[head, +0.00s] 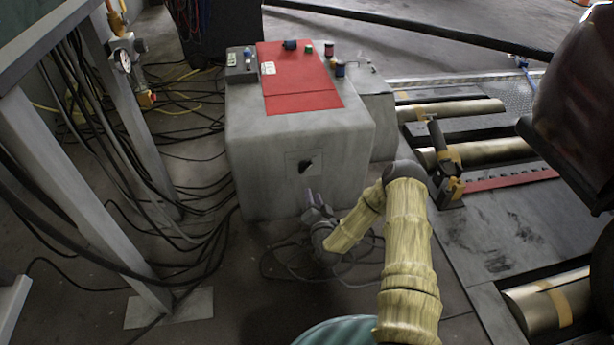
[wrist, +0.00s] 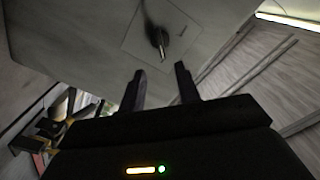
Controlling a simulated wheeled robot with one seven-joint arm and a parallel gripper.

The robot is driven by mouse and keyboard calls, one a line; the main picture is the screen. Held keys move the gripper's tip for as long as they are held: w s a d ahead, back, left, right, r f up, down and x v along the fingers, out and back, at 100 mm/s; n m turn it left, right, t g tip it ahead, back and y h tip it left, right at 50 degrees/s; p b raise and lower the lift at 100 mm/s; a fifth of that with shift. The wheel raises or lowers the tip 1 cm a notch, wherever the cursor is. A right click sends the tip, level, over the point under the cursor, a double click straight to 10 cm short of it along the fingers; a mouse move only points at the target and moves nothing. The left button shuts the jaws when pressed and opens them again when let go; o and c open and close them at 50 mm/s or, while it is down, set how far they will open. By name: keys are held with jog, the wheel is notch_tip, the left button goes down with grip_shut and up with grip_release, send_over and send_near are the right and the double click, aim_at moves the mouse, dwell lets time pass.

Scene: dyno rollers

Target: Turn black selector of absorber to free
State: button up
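The black selector (head: 306,166) is a small knob on a square plate on the front face of the grey absorber box (head: 262,165). In the wrist view the selector (wrist: 159,40) shows on its plate (wrist: 180,22), ahead of my gripper and slanted in the picture. Small markings on the plate are too blurred to read. My gripper (wrist: 160,84) is open, with both fingers apart and nothing between them. In the head view my gripper (head: 316,203) is below the selector and close to the box front, apart from the knob.
The box top has a red panel (head: 300,98) with several small items. Black cables (head: 185,235) lie tangled on the floor at left by a grey metal frame (head: 85,170). Metal rollers (head: 475,152) and a dark platform (head: 515,225) are at right.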

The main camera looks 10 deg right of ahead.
aim_at(306, 170)
jog(key=w+b, duration=0.5)
jog(key=w, duration=0.6)
jog(key=shift+w+f, duration=0.1)
jog(key=shift+w, duration=0.4)
grip_shut()
